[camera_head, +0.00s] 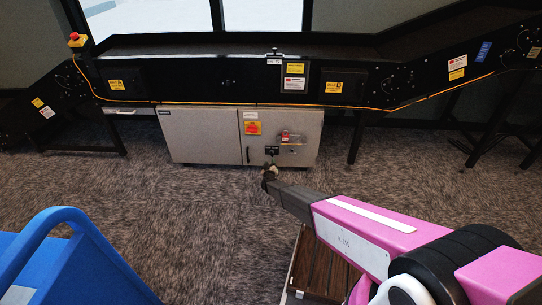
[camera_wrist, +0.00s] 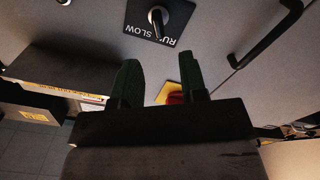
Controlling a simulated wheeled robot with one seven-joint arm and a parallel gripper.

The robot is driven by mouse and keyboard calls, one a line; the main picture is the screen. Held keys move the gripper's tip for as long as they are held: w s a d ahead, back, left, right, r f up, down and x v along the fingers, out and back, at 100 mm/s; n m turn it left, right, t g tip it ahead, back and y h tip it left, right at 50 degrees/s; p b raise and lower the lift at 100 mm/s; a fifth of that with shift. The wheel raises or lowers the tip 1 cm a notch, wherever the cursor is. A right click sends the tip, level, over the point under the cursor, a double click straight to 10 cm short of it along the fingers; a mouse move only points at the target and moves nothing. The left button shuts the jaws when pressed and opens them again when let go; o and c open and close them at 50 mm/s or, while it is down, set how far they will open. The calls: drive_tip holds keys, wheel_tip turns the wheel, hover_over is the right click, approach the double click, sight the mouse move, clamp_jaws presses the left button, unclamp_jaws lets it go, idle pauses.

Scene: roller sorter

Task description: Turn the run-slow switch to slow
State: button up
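The run-slow switch (camera_wrist: 157,20) is a small grey knob on a black plate marked RUN SLOW, at the top of the wrist view. The lettering appears upside down there. In the head view the black plate (camera_head: 272,150) is small, low on the grey cabinet's right door. I cannot tell which way the switch is set. My gripper (camera_wrist: 159,76) has its two dark fingers apart with nothing held between them. The knob lies beyond the fingertips, apart from them. In the head view my gripper (camera_head: 269,171) is just below the plate.
The grey cabinet (camera_head: 200,137) stands under a black conveyor (camera_head: 200,75). A black door handle (camera_wrist: 268,36) is near the switch. A blue cart (camera_head: 75,260) stands at lower left.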

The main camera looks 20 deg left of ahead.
sight(271, 155)
drive_tip(key=x, duration=0.8)
drive_tip(key=shift+w, duration=0.35)
clamp_jaws()
